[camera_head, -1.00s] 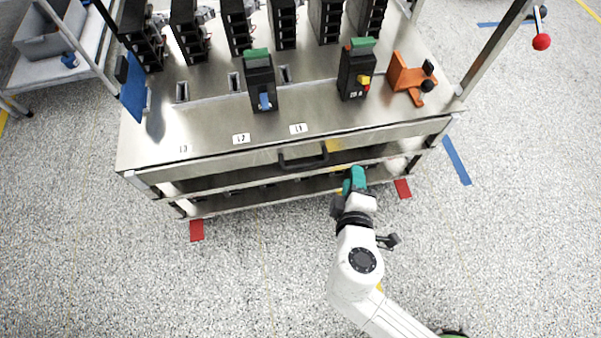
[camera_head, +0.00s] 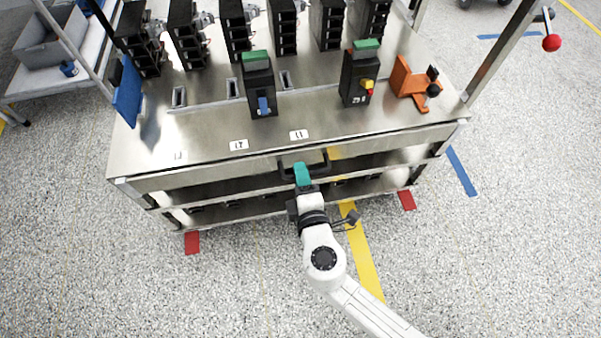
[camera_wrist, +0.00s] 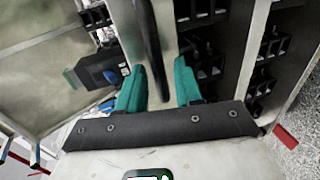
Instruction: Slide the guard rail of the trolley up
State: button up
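The steel trolley (camera_head: 215,160) stands in front of me. A black bar (camera_head: 321,167) with bent ends is fixed to its front panel; it is the only part I see that could be the guard rail. My gripper (camera_head: 301,171) has teal fingers and is at the front of this bar, near its middle. In the wrist view my gripper (camera_wrist: 158,85) is open, and the black bar (camera_wrist: 148,40) runs between the two fingers, apparently not pinched. Part of the bar is hidden behind my fingers in the head view.
On the trolley top stand two black breakers (camera_head: 259,85) (camera_head: 357,75), an orange bracket (camera_head: 410,82) and a row of black modules (camera_head: 238,25). A lower shelf (camera_head: 230,192) lies below the panel. A grey bin (camera_head: 50,42) is on a side table. The floor in front is clear.

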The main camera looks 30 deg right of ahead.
jog(key=shift+w+d+f, duration=0.15)
jog(key=shift+w+d, duration=0.05)
jog(key=shift+w, duration=0.5)
jog(key=shift+c, duration=0.3)
grip_shut()
